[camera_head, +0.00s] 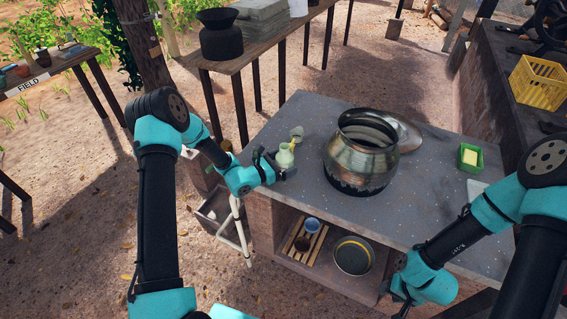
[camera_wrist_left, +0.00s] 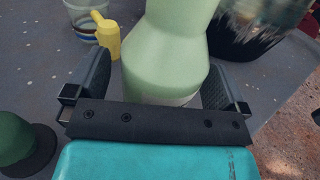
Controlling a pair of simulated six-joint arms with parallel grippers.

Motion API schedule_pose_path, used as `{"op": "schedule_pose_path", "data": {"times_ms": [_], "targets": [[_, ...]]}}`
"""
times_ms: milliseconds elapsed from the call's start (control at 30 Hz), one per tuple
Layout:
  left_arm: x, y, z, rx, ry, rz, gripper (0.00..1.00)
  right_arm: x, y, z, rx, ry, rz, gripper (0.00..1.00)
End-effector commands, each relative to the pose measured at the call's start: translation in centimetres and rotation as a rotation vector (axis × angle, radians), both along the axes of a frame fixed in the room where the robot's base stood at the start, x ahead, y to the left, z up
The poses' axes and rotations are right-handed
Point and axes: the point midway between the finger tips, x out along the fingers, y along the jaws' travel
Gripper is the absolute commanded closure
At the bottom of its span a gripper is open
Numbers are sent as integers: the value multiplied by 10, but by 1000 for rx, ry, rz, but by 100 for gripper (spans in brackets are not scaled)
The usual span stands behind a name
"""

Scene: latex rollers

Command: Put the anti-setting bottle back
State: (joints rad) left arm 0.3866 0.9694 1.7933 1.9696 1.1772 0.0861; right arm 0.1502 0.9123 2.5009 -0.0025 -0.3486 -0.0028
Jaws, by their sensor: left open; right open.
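A pale green bottle (camera_head: 285,157), which I take to be the anti-setting bottle, is upright at the left end of the grey counter (camera_head: 318,118). In the left wrist view the bottle (camera_wrist_left: 165,50) is between the two fingers of my left gripper (camera_wrist_left: 160,82). The fingers are open, one on each side of its lower body, with a gap visible at least on the left. My left gripper (camera_head: 277,168) reaches the bottle from the left in the head view. The bottle's base is partly hidden by the gripper. My right gripper (camera_head: 398,291) is low by the counter's front right, empty and apart from everything.
A large metal pot (camera_head: 360,155) stands right of the bottle. A yellow piece (camera_wrist_left: 107,36) and a striped cup (camera_wrist_left: 84,18) are close behind the bottle. A green object (camera_wrist_left: 18,138) is at lower left. A green box (camera_head: 470,157) is at the counter's right.

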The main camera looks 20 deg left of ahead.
Motion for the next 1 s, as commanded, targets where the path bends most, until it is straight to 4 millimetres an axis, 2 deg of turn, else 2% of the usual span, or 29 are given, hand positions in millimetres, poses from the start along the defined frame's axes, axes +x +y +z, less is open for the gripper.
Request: {"op": "schedule_pose_path", "data": {"times_ms": [233,367,1000], "targets": [[-3,3,0,1,1,1,0,0,0,0,0,0,0,57],[-11,10,0,1,2,1,0,0,0,0,0,0,0,57],[-101,87,0,1,1,3,0,0,0,0,0,0,0,57]]}}
